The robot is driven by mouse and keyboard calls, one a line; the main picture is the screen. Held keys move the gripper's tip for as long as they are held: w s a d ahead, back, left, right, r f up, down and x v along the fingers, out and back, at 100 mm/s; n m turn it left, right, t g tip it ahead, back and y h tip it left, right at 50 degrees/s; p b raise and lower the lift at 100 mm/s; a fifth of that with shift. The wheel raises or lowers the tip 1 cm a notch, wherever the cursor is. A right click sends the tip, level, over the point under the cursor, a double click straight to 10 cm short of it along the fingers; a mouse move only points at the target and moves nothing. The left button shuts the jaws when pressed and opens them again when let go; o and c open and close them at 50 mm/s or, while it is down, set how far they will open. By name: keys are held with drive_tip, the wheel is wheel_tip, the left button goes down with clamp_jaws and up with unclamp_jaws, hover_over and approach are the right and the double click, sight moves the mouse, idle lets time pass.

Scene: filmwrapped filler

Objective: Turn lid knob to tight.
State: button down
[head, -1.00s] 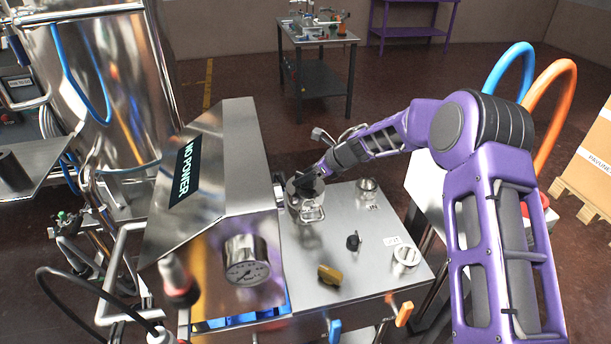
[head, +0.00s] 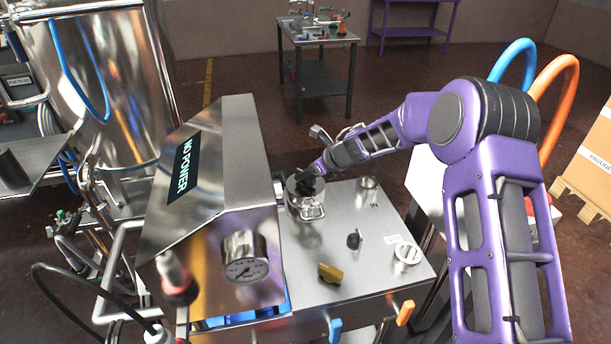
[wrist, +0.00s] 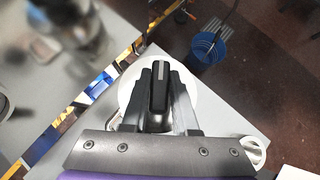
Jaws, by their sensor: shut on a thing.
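The lid (head: 292,188) is a round metal cover on a pot-like vessel (head: 300,207) with a wire clasp at its front, at the back left of the steel worktop. In the wrist view the lid (wrist: 196,88) shows as a pale disc. Its black knob (wrist: 158,90) is an elongated grip with a light line along its top. My gripper (head: 308,185) reaches down onto the lid from the right. In the wrist view my gripper (wrist: 159,82) has its two fingers closed on either side of the knob. The fingers largely hide the knob in the head view.
A sloped housing marked NO POWER (head: 200,165) stands close on the left, with a gauge (head: 245,256).

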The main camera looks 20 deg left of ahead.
drive_tip(key=m+t+h+b, duration=0.1)
drive_tip(key=m, duration=0.1)
drive_tip(key=shift+f+m+t, duration=0.1)
drive_tip(key=shift+m+t, duration=0.2)
drive_tip(key=shift+t, duration=0.1)
drive_tip(key=m+t+h+b, duration=0.1)
drive_tip(key=m, duration=0.1)
drive_tip(key=shift+m+t, duration=0.3)
drive_tip(key=m+h, duration=0.1)
drive_tip(key=m+t+h+p, duration=0.1)
drive_tip(key=m, duration=0.1)
drive_tip(key=shift+r+h, duration=0.2)
drive_tip(key=shift+h, duration=0.2)
drive_tip(key=shift+f+m+t+h+p, duration=0.1)
drive_tip(key=shift+m+t+h+p, duration=0.6)
drive_tip(key=shift+m, duration=1)
drive_tip(key=shift+h, duration=0.5)
drive_tip(key=c, duration=0.7)
unclamp_jaws()
wheel_tip(320, 180, up, 10)
drive_tip(key=p, duration=0.3)
drive_tip(key=shift+p, duration=0.35)
